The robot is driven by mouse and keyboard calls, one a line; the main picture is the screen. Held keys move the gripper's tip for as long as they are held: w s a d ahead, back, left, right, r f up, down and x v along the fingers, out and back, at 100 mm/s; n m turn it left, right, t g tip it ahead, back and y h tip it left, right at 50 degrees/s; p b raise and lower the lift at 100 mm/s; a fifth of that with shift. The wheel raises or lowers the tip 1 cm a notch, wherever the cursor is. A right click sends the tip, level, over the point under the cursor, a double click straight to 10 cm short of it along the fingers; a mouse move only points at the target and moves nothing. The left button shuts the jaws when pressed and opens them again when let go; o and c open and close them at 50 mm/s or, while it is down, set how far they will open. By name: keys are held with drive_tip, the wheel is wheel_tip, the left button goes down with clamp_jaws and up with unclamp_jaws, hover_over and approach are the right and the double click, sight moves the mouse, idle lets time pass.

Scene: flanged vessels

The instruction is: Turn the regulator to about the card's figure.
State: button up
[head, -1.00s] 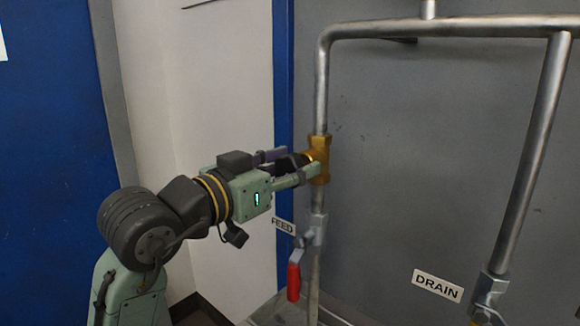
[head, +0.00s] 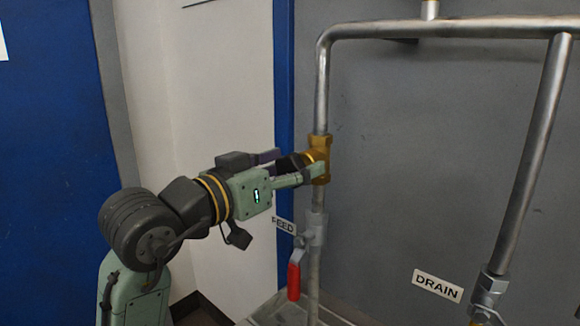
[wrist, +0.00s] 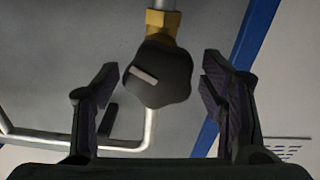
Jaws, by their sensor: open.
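The regulator has a brass body (head: 319,160) on the left vertical pipe, also seen in the wrist view (wrist: 161,22). Its black lobed knob (wrist: 159,76) carries a pale line that slants from upper left to lower right. My gripper (head: 298,166) is at the regulator in the head view, fingers pointing right. In the wrist view my gripper (wrist: 160,88) is open, one finger on each side of the knob, with a gap on both sides. The head view hides most of the knob behind the fingers. The card and any scale figures are not readable in these frames.
Below the regulator is a valve with a red lever (head: 294,281) beside a FEED label (head: 283,226). A DRAIN label (head: 437,286) is at lower right near another pipe (head: 533,150). A grey panel (head: 430,150) stands behind the pipes.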

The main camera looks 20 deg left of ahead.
drive_tip(key=v, duration=1.2)
